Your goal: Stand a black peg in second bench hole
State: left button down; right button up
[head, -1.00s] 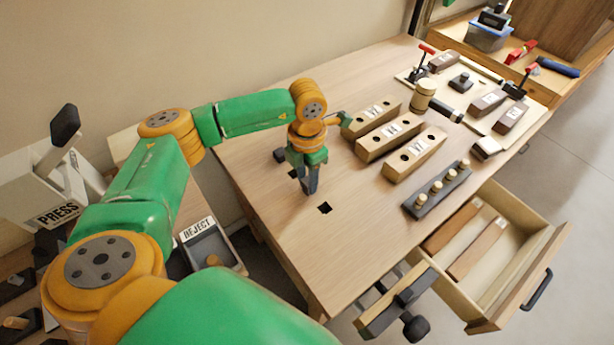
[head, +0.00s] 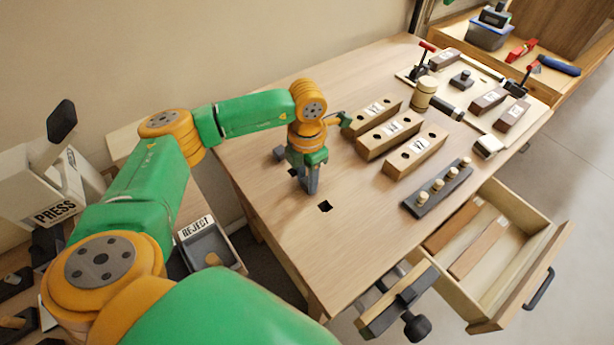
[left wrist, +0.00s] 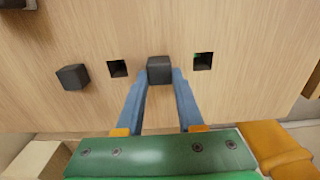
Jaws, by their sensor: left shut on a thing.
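My left gripper (head: 312,190) points down at the bench (head: 260,130), low over its left part. In the left wrist view its blue fingers (left wrist: 160,82) are shut on a black square peg (left wrist: 159,70), seen from its top end. The peg lies in line between two open square holes, one left (left wrist: 117,68) and one right (left wrist: 203,61). Its lower end is hidden, so I cannot tell whether it is in a hole. Another black peg (left wrist: 73,77) stands farther left; it also shows in the head view (head: 280,154). My right gripper is not in view.
Several labelled wooden blocks (head: 388,134) stand right of the gripper, beside a dark rack with light pegs (head: 437,189). An open drawer (head: 520,280) and a vise (head: 400,300) stick out in front. A REJECT bin (head: 209,245) is at the left.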

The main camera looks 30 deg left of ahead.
pick_arm(q)
jog(key=shift+f, duration=0.1)
jog(key=shift+f+b, duration=0.2)
jog(key=shift+b, duration=0.15)
jog(key=shift+c, duration=1.4)
grip_release()
notch_tip(320, 180, up, 7)
jog(key=p, duration=0.5)
jog(key=shift+r+p, duration=0.15)
jog(key=shift+p, duration=0.15)
